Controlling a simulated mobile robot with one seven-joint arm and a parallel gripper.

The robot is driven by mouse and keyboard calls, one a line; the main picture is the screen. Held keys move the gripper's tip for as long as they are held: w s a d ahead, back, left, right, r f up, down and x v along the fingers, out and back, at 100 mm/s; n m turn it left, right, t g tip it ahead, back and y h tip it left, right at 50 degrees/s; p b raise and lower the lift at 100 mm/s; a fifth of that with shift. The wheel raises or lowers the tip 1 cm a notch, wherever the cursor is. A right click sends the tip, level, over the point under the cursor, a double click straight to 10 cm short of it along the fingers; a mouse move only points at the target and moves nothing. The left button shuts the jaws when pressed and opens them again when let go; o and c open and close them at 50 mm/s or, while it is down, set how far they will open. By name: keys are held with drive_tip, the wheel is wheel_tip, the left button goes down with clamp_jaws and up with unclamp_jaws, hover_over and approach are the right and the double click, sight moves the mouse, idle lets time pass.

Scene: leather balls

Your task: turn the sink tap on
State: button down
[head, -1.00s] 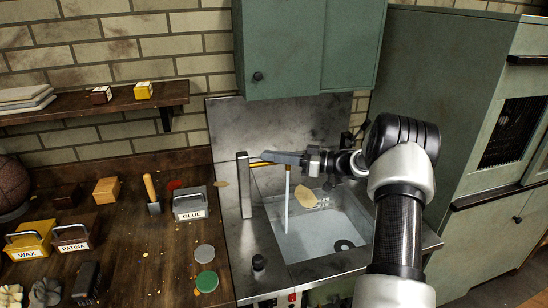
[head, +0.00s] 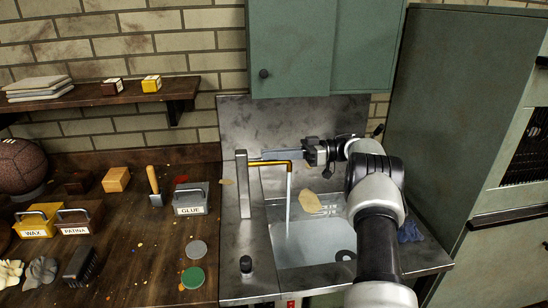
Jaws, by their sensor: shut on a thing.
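The sink tap (head: 243,185) is an upright grey post with a brass-yellow spout (head: 268,163) reaching right over the sink. A thin pale stream of water (head: 288,200) falls from the spout's end into the basin (head: 318,249). My gripper (head: 303,154) is at the right end of the spout, just above the stream, and appears shut on the spout. The exact contact is small and partly hidden by my gripper. A black knob (head: 246,264) stands on the sink's left front surface, away from my gripper.
A wooden worktop (head: 135,240) at left holds a glue box (head: 190,200), wax box (head: 36,224), patina box (head: 78,222) and round tins. Green cabinets hang above (head: 325,50) and stand at right (head: 450,120). A tan piece (head: 310,203) lies by the sink.

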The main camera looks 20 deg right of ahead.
drive_tip(key=shift+a+r+n+g, duration=0.1)
drive_tip(key=shift+r+n+g, duration=0.2)
drive_tip(key=shift+g, duration=0.1)
drive_tip(key=c, duration=1.8)
unclamp_jaws()
drive_tip(key=shift+c, duration=0.2)
drive_tip(key=shift+f, duration=0.15)
